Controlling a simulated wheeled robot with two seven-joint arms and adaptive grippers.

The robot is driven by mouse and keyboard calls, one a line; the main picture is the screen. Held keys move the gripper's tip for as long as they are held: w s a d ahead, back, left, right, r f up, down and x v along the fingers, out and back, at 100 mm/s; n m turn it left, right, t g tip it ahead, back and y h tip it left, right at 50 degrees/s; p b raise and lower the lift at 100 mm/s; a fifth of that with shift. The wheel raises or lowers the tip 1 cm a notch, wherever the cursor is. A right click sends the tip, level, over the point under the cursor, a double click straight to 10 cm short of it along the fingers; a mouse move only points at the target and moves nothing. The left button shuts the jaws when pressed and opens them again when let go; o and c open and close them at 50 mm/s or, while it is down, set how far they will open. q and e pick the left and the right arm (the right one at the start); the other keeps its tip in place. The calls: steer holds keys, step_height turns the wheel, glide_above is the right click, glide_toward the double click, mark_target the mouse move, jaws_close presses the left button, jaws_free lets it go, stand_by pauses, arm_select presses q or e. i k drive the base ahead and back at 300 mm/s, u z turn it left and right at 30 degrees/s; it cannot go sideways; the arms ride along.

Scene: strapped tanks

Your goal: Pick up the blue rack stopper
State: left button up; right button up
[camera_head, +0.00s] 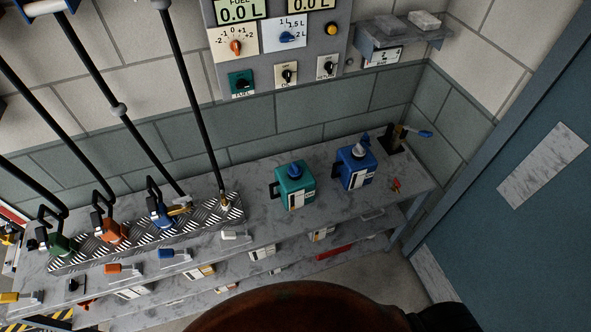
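A small blue stopper-like piece (166,254) lies on a pale plate at the front edge of the grey bench, left of centre. An orange piece (117,268) of like shape lies to its left, and a pale one (233,235) to its right. A yellow one (10,297) is at the far left. I cannot tell from the picture alone which the task calls the rack stopper, but the blue piece is the only blue one in this front row. Neither of my grippers shows.
Green, orange and blue nozzles stand on a chequered strip (97,255) with black hoses rising behind. A teal can (294,184) and a blue can (356,163) stand on the bench (330,205). A control panel (279,45) is above. A blue door (530,210) is right.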

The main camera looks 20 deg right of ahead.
mark_target(294, 171)
steer(key=z, duration=1.9)
steer(key=k, duration=1.5)
steer(key=u, duration=0.3)
